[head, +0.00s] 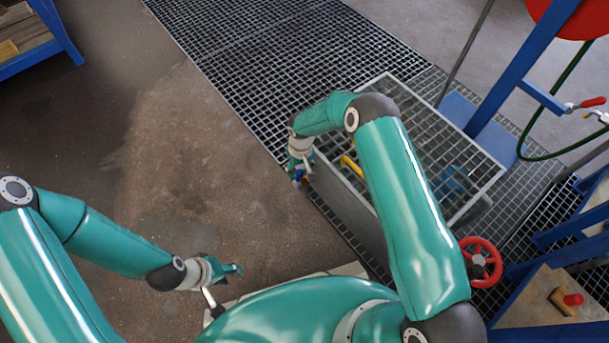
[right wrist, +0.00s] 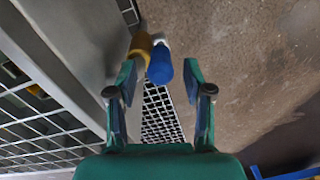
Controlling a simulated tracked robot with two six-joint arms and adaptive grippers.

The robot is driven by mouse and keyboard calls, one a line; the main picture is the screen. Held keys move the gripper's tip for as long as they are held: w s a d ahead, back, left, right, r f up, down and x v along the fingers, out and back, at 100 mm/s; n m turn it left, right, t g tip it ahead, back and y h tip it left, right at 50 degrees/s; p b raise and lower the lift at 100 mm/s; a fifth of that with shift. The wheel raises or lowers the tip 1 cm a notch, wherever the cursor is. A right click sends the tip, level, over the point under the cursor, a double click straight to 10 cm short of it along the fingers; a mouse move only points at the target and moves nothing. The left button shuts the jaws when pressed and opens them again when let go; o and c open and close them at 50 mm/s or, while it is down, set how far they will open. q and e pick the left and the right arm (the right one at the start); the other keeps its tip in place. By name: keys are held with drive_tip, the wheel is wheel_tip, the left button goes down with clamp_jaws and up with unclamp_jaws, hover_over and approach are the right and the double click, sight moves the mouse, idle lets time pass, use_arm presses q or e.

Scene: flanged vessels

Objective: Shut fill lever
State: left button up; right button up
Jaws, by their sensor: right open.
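A blue-capped handle (right wrist: 160,66) and a yellow handle (right wrist: 141,45) sit side by side near the tank's outer wall. Either may be the fill lever; no label shows. My right gripper (right wrist: 160,88) is open, with the blue end ahead of and between its fingertips; I see no contact. In the head view my right gripper (head: 300,172) hangs beside the grey tank (head: 343,205), at its left side. A yellow bar (head: 352,168) shows at the tank's top, partly behind my arm. My left gripper (head: 226,271) is over the floor at lower left, its jaws too small to judge.
The tank has a grid top (head: 400,90) and stands by floor grating (head: 270,60). A red handwheel (head: 481,262) is right of it. A blue frame (head: 530,60) carries a red reel and green hose (head: 560,157). Bare floor (head: 170,150) lies left.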

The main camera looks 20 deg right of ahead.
drive_tip(key=shift+a+f+b, duration=0.1)
drive_tip(key=shift+f+b, duration=0.25)
drive_tip(key=shift+f, duration=1.35)
clamp_jaws()
